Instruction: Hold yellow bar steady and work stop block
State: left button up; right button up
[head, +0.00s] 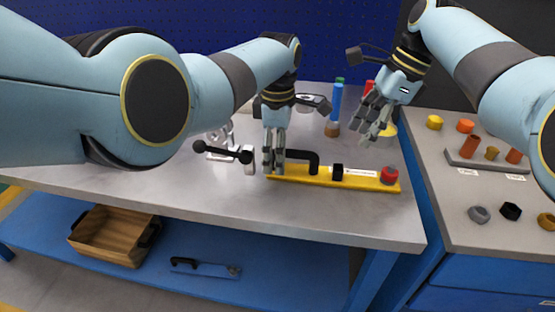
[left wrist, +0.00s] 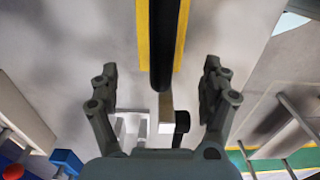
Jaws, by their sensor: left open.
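The yellow bar (head: 310,182) lies on the grey bench near its front edge. It carries a black bent handle (head: 305,154), a small black block (head: 337,173), likely the stop block, and a red knob (head: 389,175) at its right end. My left gripper (head: 274,165) is open over the bar's left end. In the left wrist view, the yellow bar (left wrist: 143,40) and black handle (left wrist: 162,60) run between its spread fingers (left wrist: 160,85), apart from both. My right gripper (head: 371,133) hangs above and behind the bar's right half; its finger gap is unclear.
A black-knobbed lever (head: 225,151) with a pale block is left of my left gripper. Blue and red cylinders (head: 335,102) stand behind the bar. A side bench at right holds a grey tray (head: 485,157) and several small parts. A wooden box (head: 112,238) sits on the lower shelf.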

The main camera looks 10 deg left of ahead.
aim_at(339, 167)
pick_arm(q)
notch_tip(339, 167, down, 2)
jog(key=shift+f, duration=0.7)
grip_shut()
pick_arm(e)
jog(key=shift+o, duration=1.4)
jog(key=shift+d+r, duration=0.2)
jog(key=shift+m, duration=0.8)
jog(key=x, duration=1)
jog(key=shift+s+a+f, duration=0.1)
jog(key=shift+a+f, duration=0.05)
jog(key=shift+a, duration=0.1)
jog(key=shift+c, duration=0.4)
